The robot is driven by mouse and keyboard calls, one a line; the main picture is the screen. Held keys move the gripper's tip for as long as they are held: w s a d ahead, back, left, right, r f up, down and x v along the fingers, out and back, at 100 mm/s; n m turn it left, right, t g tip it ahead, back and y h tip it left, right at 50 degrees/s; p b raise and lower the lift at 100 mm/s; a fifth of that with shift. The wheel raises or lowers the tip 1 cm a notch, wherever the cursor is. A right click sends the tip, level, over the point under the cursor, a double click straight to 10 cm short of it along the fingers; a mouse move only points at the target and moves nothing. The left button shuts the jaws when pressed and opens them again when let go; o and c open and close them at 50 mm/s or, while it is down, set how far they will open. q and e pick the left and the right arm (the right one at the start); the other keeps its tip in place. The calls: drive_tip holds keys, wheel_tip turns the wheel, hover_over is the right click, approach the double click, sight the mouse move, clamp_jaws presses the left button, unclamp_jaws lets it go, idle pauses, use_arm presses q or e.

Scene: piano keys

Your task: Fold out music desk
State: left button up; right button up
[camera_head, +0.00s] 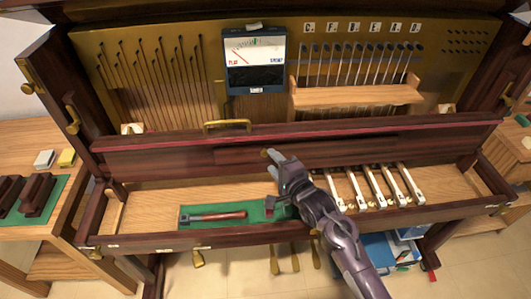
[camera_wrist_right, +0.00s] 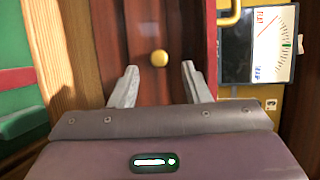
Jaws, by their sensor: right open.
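The music desk appears to be the dark red-brown panel (camera_head: 236,155) set in the long dark wood board across the middle of the piano; it looks folded flat. My right gripper (camera_head: 269,162) is in front of this panel, its jaws apart. In the right wrist view, a small round brass knob (camera_wrist_right: 160,58) on the dark panel (camera_wrist_right: 185,30) lies between and beyond the two open grey fingers (camera_wrist_right: 160,88). The fingers hold nothing; whether they touch the panel is not clear. My left gripper is in neither view.
A brass handle (camera_head: 228,125) stands on the ledge above the panel. Below lies a green mat (camera_head: 235,222) with a hammer-like tool (camera_head: 213,216). White-fronted keys (camera_head: 372,190) are to the right. A tuning meter (camera_head: 254,58) and a wooden tool rack (camera_head: 358,94) are above.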

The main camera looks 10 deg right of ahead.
sight(266, 154)
drive_tip(key=x, duration=0.4)
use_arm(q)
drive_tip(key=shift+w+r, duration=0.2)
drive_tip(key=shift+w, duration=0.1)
use_arm(e)
drive_tip(key=shift+w+a+f, duration=0.1)
drive_tip(key=shift+w, duration=0.15)
drive_tip(key=shift+c, duration=0.3)
